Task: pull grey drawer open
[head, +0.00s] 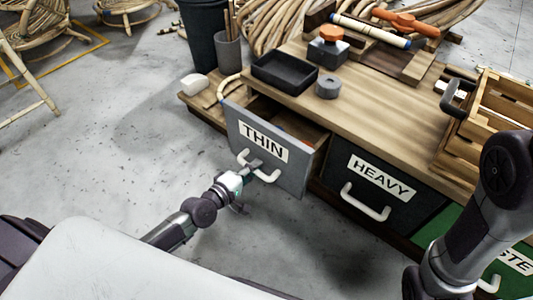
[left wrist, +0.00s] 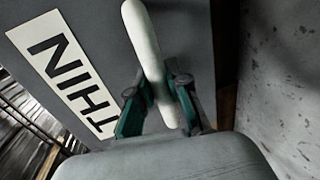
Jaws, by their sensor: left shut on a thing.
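The grey drawer (head: 283,163), with a white label reading THIN, stands partly pulled out of the wooden bench, and some of its inside shows. Its white handle (head: 266,176) is on the front panel. My left gripper (head: 252,167) is at this handle, shut on it. In the left wrist view the handle (left wrist: 150,60) runs between the two green-sided fingers (left wrist: 158,108), in front of the grey panel (left wrist: 95,30). My right arm stands at the right edge of the head view; its gripper is not clearly seen.
A dark drawer labelled HEAVY (head: 400,208) and a green drawer (head: 438,226) are shut to the right. On the bench top (head: 375,110) are a black tray (head: 285,72), a grey round piece (head: 328,87) and a wooden crate (head: 490,115). Floor before the grey drawer is clear.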

